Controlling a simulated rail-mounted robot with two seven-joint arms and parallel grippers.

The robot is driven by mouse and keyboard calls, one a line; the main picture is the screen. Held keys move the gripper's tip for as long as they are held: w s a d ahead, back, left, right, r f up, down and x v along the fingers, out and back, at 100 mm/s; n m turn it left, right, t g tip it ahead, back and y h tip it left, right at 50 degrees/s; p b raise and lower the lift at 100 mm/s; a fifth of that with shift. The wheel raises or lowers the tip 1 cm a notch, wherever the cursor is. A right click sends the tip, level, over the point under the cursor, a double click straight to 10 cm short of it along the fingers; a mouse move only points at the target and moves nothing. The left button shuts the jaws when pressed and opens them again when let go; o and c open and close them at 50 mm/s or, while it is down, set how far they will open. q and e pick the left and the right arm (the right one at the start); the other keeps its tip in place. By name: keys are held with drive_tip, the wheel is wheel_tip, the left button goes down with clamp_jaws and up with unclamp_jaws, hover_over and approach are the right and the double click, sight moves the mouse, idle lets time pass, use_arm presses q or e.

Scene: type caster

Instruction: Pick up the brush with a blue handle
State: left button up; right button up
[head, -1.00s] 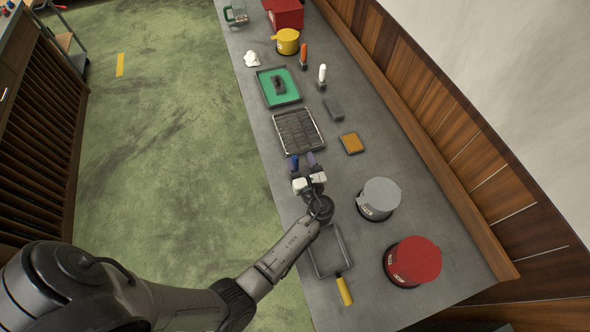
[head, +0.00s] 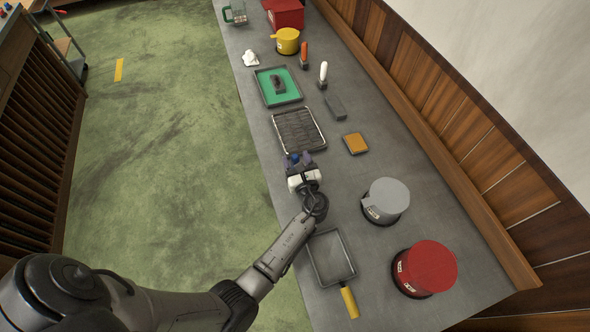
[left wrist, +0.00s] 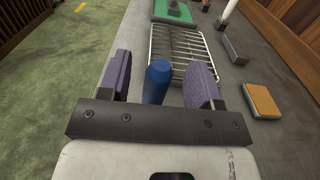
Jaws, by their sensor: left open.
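The blue handle (left wrist: 157,82) shows in the left wrist view, standing up between the two purple finger pads of my left gripper (left wrist: 158,78), with a gap visible on each side. In the head view the blue handle (head: 294,158) is a small patch at the fingers of my left gripper (head: 299,160). My left gripper is open around it, at the near end of the wire rack. The brush's lower part is hidden by the gripper. My right gripper is not in view.
The wire rack (head: 299,131) lies just beyond the gripper. An orange-topped block (head: 355,143), a grey canister (head: 386,201) and a red canister (head: 425,268) stand to the right. A tray with a yellow handle (head: 330,257) lies nearer. The counter's left edge is close.

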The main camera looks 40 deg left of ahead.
use_arm(q)
drive_tip(key=x, duration=0.3)
drive_tip(key=shift+w+a+b, duration=0.15)
drive_tip(key=shift+b, duration=0.2)
drive_tip(key=shift+c, duration=0.4)
drive_tip(key=c, duration=0.9)
drive_tip(key=shift+c, duration=0.2)
